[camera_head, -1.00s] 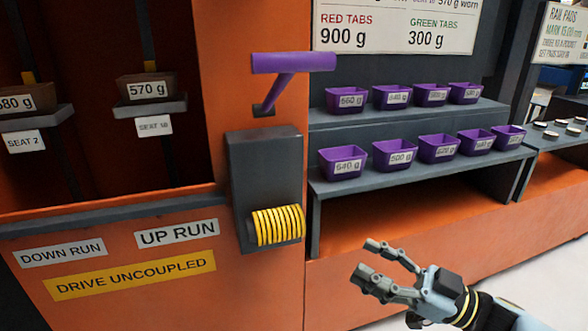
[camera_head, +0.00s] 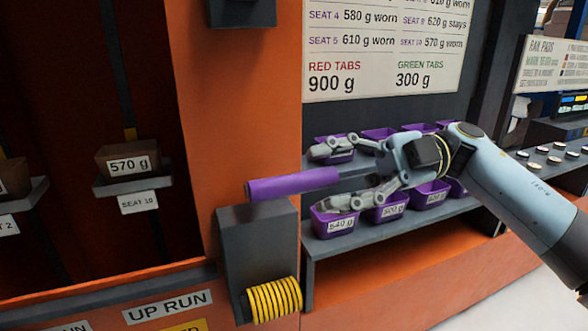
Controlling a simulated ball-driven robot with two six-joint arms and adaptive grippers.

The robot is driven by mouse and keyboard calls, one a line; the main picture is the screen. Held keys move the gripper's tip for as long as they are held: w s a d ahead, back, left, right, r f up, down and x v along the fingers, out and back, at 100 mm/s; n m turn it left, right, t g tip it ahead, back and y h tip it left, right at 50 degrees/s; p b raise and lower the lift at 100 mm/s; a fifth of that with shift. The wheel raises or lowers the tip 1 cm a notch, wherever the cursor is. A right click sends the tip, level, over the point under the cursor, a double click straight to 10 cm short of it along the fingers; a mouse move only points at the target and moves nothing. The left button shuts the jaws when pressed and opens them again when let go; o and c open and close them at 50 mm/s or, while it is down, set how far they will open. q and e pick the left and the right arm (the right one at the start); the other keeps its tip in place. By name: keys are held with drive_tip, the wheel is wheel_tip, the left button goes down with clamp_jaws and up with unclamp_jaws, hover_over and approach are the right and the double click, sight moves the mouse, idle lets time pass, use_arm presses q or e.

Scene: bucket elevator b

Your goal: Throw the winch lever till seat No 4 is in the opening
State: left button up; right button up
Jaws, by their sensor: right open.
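The winch lever (camera_head: 293,184) is a purple bar lying level just above the grey winch box (camera_head: 256,245); its stem is hidden. My right gripper (camera_head: 325,176) is open, its two fingers above and below the lever's right end. I cannot tell whether they touch it. In the opening at left, a seat tray labelled SEAT 10 (camera_head: 147,184) carries a brown block marked 570 g (camera_head: 127,162). The tray of seat 2 (camera_head: 32,191) is partly cut off at the left edge. Seat No 4 is not seen. My left gripper is not in view.
A yellow coil (camera_head: 273,299) is on the winch box's front. Purple weight bins, such as the 640 g bin (camera_head: 334,225), stand on shelves behind my right gripper. A sign (camera_head: 385,50) lists seat weights. An UP RUN label (camera_head: 168,306) is below the opening.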

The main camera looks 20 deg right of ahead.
sight(301, 183)
drive_tip(key=a+p, duration=0.1)
drive_tip(key=a, duration=0.4)
drive_tip(key=shift+s, duration=0.15)
clamp_jaws()
